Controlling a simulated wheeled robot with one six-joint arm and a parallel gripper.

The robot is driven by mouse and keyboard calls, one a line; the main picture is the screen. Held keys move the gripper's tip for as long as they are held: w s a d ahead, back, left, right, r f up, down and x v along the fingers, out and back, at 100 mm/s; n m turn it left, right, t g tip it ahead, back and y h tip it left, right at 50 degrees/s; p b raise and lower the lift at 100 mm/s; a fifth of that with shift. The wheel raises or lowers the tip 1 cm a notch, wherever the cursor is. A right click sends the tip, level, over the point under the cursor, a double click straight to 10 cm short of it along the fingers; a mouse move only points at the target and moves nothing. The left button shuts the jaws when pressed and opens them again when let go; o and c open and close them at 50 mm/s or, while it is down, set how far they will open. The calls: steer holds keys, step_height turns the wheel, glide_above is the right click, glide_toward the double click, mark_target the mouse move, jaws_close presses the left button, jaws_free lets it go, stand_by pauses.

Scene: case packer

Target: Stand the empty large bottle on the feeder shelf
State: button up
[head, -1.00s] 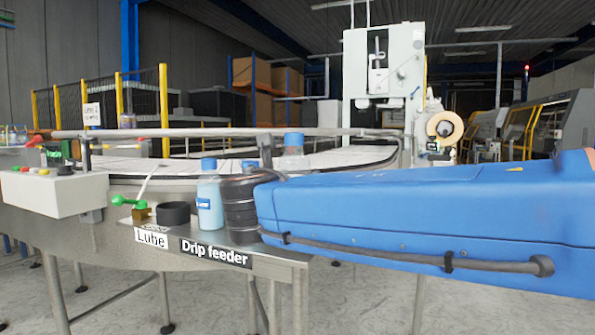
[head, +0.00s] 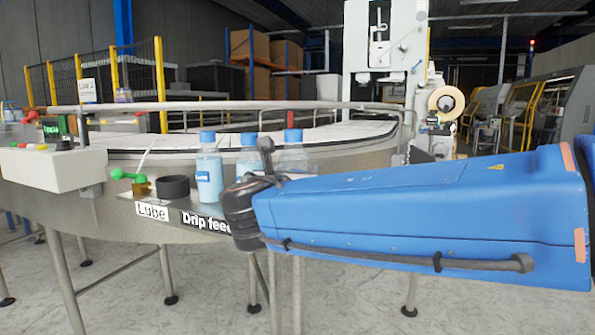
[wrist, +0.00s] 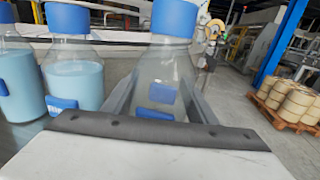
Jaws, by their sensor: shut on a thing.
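The empty large bottle (head: 293,157) is clear with a blue cap and stands upright, beyond my arm in the head view. In the wrist view this bottle (wrist: 160,72) is between the two fingers of my gripper (wrist: 158,100), which is shut on it. Its base is hidden, so I cannot tell whether it touches the feeder shelf (head: 128,207). The shelf carries the labels "Lube" and "Drip feeder", the second partly covered by my arm.
Two blue-capped bottles with pale blue liquid, a left one (head: 209,178) and a middle one (head: 249,157), stand left of the empty bottle. A dark round cup (head: 173,188) sits on the shelf. The curved conveyor rail (head: 215,105) runs behind.

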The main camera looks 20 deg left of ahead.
steer(key=shift+f, duration=0.4)
steer(key=o, duration=1.2)
